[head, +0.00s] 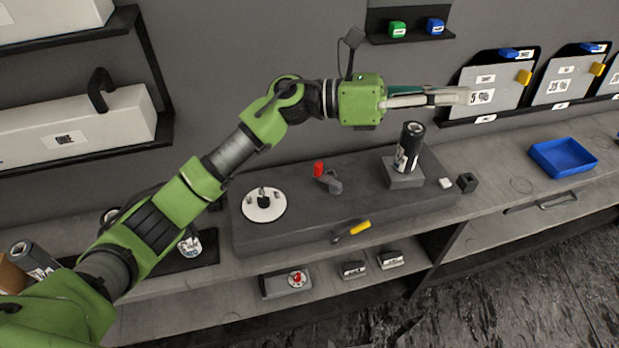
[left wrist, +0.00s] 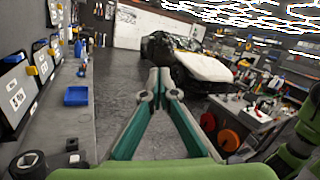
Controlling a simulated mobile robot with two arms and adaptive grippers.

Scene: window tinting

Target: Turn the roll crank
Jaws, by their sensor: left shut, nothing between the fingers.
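A crank with a red knob (head: 319,169) on a short dark arm stands on top of the long grey bench unit (head: 300,222). A black roll (head: 409,146) stands upright on a small grey block at the unit's right end. My left gripper (head: 466,96) is shut and empty, held above and to the right of the crank, higher than the roll and in front of the wall panels. In the left wrist view its fingertips (left wrist: 160,82) meet. The crank does not show there. My right gripper is not in view.
A white disc (head: 264,205) lies left of the crank. A yellow-handled tool (head: 352,230) sits at the unit's front edge. A blue tray (head: 563,157) is on the bench at right. A lower shelf holds small boxes (head: 390,260). My left arm spans the bench's left side.

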